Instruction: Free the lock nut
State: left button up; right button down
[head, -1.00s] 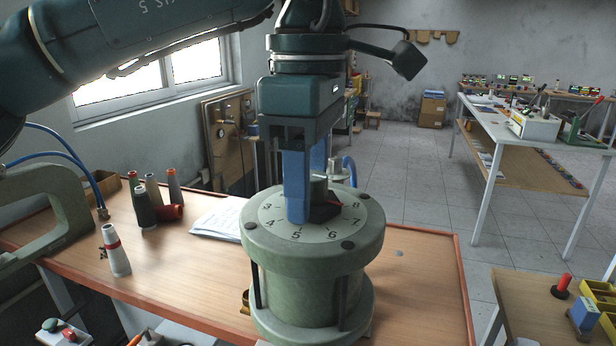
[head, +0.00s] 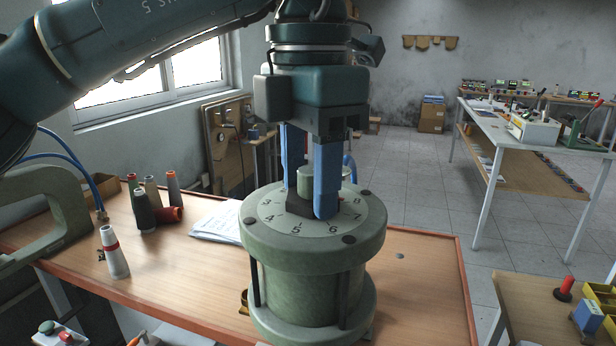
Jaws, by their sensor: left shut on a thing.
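A green cylindrical pneumatic unit (head: 310,257) stands upright on the wooden bench, with a numbered dial (head: 272,213) on its top face. At the dial's centre is a dark nut-like piece (head: 299,208) with a pale green-grey cylindrical post (head: 306,180) by it. I take the dark piece for the lock nut. My left gripper (head: 309,205) points straight down with its two blue fingers on either side of the centre, shut on the dark piece. The fingers hide part of it and of the dial. My right gripper is not in view.
A green C-shaped frame (head: 45,215) is at far left. The bench right of the unit (head: 425,285) is mostly clear.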

pick_arm(q)
jog(key=shift+n, duration=1.2)
jog(key=shift+r, duration=0.1)
jog(key=o, duration=1)
notch_tip(320, 180, up, 13)
jog(key=p, duration=0.1)
